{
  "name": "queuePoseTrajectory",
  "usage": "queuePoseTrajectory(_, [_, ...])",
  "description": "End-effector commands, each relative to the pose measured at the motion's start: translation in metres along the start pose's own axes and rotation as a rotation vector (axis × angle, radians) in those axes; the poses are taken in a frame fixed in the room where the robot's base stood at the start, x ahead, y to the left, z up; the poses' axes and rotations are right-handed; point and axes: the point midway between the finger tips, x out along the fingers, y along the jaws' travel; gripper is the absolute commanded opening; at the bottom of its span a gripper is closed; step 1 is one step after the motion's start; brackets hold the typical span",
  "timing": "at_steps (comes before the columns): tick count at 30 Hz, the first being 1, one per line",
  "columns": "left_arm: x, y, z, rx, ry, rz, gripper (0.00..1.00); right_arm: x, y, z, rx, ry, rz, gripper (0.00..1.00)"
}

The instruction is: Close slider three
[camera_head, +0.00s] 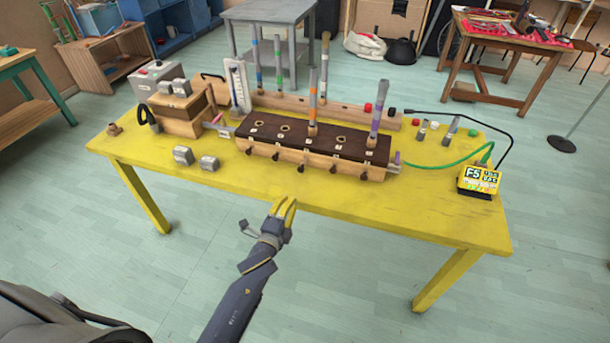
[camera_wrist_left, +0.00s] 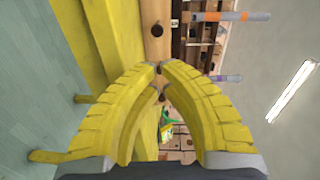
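A long wooden box (camera_head: 262,150) with a dark brown top (camera_head: 328,139) lies across the yellow table. Several dark slider knobs stick out along its front face. The middle one, slider three (camera_head: 304,167), is below the hole that holds an orange-banded tube (camera_head: 313,95). My right gripper is not in view.
A purple-banded tube (camera_head: 377,110) stands at the box's right end. A yellow device (camera_head: 479,180) with cables sits at the right. The table's front strip (camera_head: 330,198) is clear.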

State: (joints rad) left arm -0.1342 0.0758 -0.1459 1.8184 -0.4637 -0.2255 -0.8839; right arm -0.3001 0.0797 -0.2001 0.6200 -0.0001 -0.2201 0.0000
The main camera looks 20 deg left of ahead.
Motion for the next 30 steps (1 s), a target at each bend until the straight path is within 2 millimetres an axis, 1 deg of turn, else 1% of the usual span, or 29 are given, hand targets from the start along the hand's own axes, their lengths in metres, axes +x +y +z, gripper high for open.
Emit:
queuePoseTrajectory(5, [0.004, 0.002, 0.000, 0.057, -0.001, 0.003, 0.00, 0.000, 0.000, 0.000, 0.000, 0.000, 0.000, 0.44])
queuePoseTrajectory(8, [0.012, 0.002, 0.000, 0.061, 0.000, 0.003, 0.00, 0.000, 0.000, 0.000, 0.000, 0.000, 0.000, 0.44])
queuePoseTrajectory(11, [0.025, 0.002, 0.000, 0.060, 0.000, 0.003, 0.00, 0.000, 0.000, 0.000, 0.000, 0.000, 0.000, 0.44])
queuePoseTrajectory(21, [0.086, 0.003, 0.000, 0.058, -0.001, 0.005, 0.00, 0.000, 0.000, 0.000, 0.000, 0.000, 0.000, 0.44])
queuePoseTrajectory(27, [0.115, 0.003, 0.001, 0.057, -0.001, 0.005, 0.00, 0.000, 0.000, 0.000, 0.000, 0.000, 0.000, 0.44])
queuePoseTrajectory(30, [0.125, 0.003, 0.000, 0.057, -0.001, 0.005, 0.00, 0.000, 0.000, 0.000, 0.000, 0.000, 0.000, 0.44])
